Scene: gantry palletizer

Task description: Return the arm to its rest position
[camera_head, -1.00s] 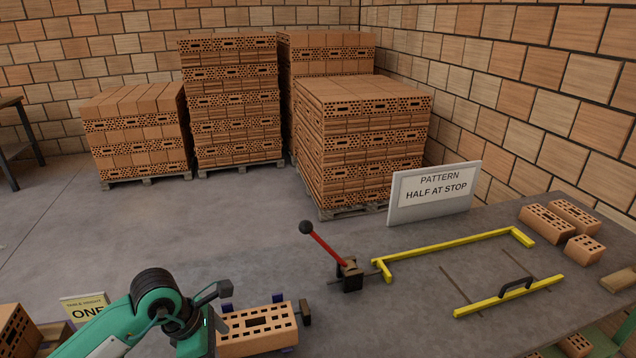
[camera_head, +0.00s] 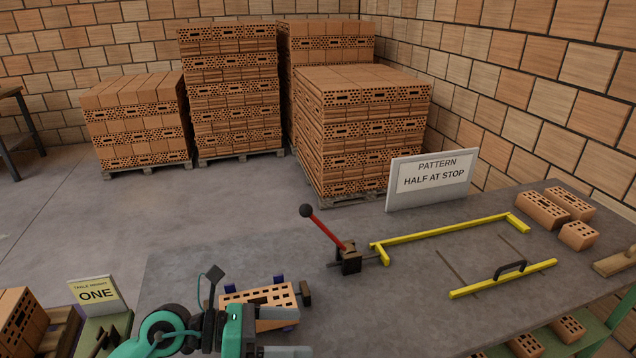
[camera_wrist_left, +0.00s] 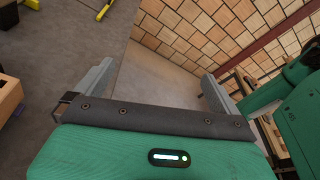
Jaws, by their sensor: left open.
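My left arm (camera_head: 165,335) comes in at the bottom left of the head view, low in front of the near bench edge. Its green wrist part overlaps the front of a perforated brick (camera_head: 265,298), which lies on the bench. My left gripper shows in the left wrist view (camera_wrist_left: 155,88), with its two grey fingers wide apart and nothing between them. Its fingertips are hard to make out in the head view. I do not see my right gripper.
The grey bench (camera_head: 400,300) carries a red-handled lever (camera_head: 325,228), a yellow frame (camera_head: 450,232), a yellow bar (camera_head: 503,278), a sign (camera_head: 432,180) and loose bricks (camera_head: 543,210). A "ONE" sign (camera_head: 95,294) stands at left. Brick pallets stand behind.

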